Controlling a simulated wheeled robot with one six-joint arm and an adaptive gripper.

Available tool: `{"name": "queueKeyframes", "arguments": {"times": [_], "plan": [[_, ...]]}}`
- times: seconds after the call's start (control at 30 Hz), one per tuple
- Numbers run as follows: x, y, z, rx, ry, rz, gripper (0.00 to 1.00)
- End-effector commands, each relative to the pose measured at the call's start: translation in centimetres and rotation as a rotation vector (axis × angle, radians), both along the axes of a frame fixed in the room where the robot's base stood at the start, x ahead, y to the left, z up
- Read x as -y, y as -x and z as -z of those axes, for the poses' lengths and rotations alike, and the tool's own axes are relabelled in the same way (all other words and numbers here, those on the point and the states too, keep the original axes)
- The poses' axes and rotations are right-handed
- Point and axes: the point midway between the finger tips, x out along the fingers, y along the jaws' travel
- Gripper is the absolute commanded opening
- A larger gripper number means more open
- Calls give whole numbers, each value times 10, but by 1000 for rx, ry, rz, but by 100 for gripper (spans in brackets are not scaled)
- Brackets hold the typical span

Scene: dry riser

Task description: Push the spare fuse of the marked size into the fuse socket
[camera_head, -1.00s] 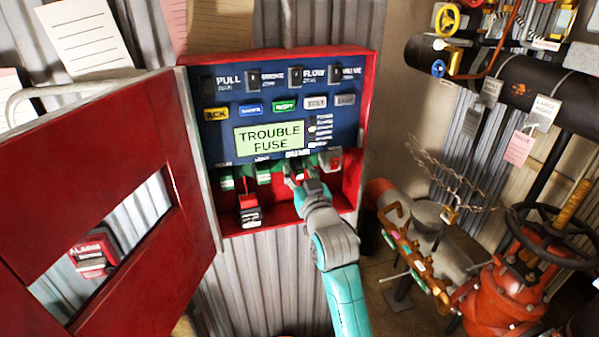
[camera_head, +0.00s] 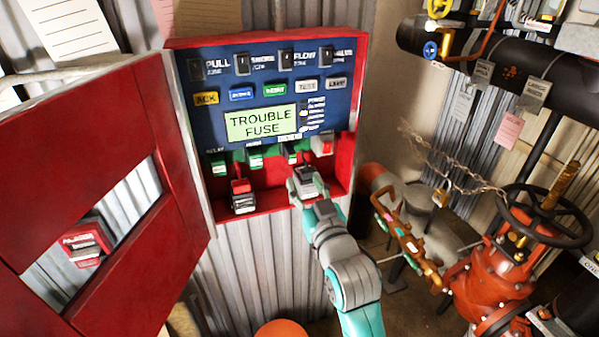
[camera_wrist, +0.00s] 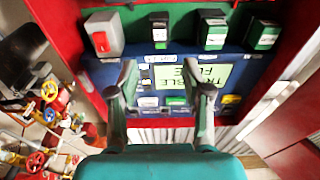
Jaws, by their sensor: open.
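The open red alarm cabinet (camera_head: 352,100) holds a blue panel with a green display (camera_head: 261,123) reading "TROUBLE FUSE". Below the panel is a row of green-and-dark modules; the one in front of my gripper, which looks like the fuse socket (camera_head: 291,149), also shows in the wrist view (camera_wrist: 160,30). I cannot tell whether a fuse is seated in it. My gripper (camera_head: 305,178) is below and in front of this row. In the wrist view my gripper (camera_wrist: 161,72) has its fingers apart, with nothing held between them. No loose spare fuse can be made out.
A red rocker switch (camera_head: 322,145) is right of the socket. A black item with a red top (camera_head: 242,195) sits at the cabinet's lower left. The red door (camera_head: 90,200) stands open at left. Pipes and a red valve (camera_head: 500,280) are at right.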

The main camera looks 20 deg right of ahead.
Motion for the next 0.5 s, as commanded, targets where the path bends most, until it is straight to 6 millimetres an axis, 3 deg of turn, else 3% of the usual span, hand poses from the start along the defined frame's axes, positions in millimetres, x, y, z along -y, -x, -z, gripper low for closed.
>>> {"name": "queueKeyframes", "arguments": {"times": [0.2,0.5], "plan": [[0,14,1,0,0,0,49],[0,15,2,0,0,0,49]]}}
